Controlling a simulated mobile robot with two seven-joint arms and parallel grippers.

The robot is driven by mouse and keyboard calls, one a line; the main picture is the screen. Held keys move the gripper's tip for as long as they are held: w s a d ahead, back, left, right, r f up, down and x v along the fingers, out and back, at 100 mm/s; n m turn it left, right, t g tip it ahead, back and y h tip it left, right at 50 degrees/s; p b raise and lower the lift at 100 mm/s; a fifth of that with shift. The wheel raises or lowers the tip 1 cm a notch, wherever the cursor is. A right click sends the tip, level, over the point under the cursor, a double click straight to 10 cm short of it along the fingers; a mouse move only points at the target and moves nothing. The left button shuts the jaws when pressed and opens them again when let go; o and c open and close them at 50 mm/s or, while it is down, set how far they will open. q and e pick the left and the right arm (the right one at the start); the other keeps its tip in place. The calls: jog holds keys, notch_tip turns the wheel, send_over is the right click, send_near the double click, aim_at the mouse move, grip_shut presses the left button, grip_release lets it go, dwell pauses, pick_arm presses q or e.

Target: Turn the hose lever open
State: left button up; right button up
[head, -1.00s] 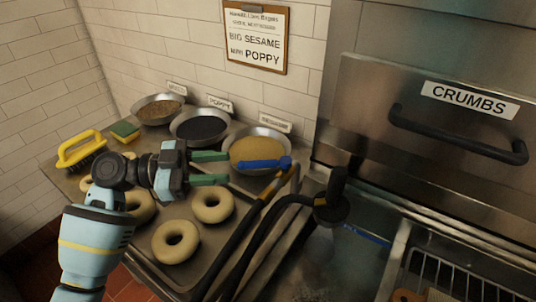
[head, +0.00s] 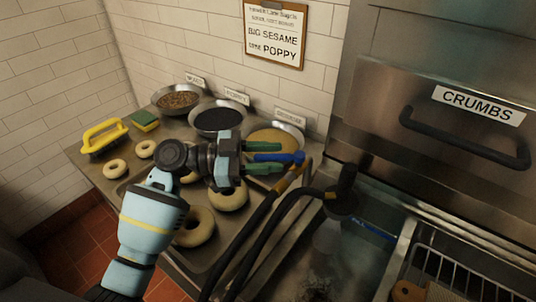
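The blue hose lever (head: 290,157) sticks out to the left from the black hose (head: 262,208), in front of the sesame bowl. A yellow band shows on the hose beside it. My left gripper (head: 264,157) comes from the left with its green fingers apart. One finger shows above the lever and one below it, and the lever's left end lies between them in this view. I cannot tell whether either finger touches it. The black spray head (head: 342,192) hangs over the sink. My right gripper is not in view.
Several bagels (head: 194,226) lie on the metal counter under my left arm. Bowls of topping, including poppy (head: 218,120), stand behind. A yellow brush (head: 101,136) and sponge (head: 145,121) are at left; a wire rack (head: 460,270) is at right.

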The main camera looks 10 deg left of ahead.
pick_arm(q)
jog(key=c, duration=0.7)
grip_shut()
jog(key=shift+d+f, duration=0.1)
